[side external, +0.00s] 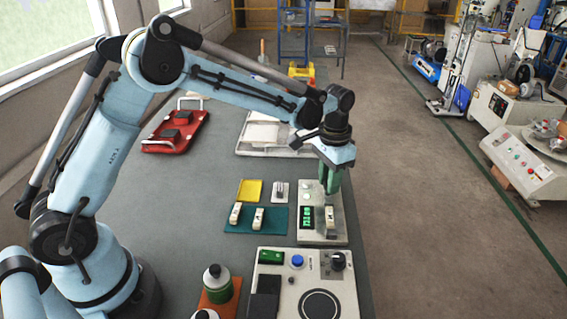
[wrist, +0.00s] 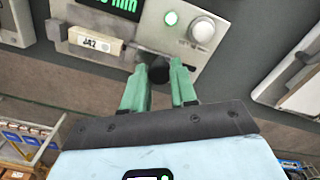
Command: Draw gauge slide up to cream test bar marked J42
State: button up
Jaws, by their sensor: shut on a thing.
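The cream test bar marked J42 (wrist: 96,42) lies on the pale gauge (wrist: 215,58) in the wrist view; in the side view the bar (side external: 330,214) sits beside the lit green display. My gripper (wrist: 160,88) has its green fingers either side of the dark knob of the gauge slide (wrist: 159,71), shut on it. The knob lies to the right of the bar's end in the wrist view, apart from it. In the side view my gripper (side external: 331,188) is low over the gauge's far part, and hides the slide.
Two more cream bars (side external: 258,218) lie on a teal mat (side external: 228,230). A control box with a round dial (side external: 320,306) stands in front of the gauge.

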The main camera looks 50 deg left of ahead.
aim_at(328, 198)
jog(key=shift+s+d, duration=0.45)
jog(key=shift+d, duration=0.05)
jog(key=shift+s+d, duration=0.2)
dwell(1.3)
jog(key=o, duration=0.9)
jog(key=shift+c, duration=0.2)
jog(key=shift+a, duration=0.1)
jog(key=shift+r, duration=0.1)
jog(key=shift+w+r, duration=0.1)
jog(key=shift+r, duration=2.85)
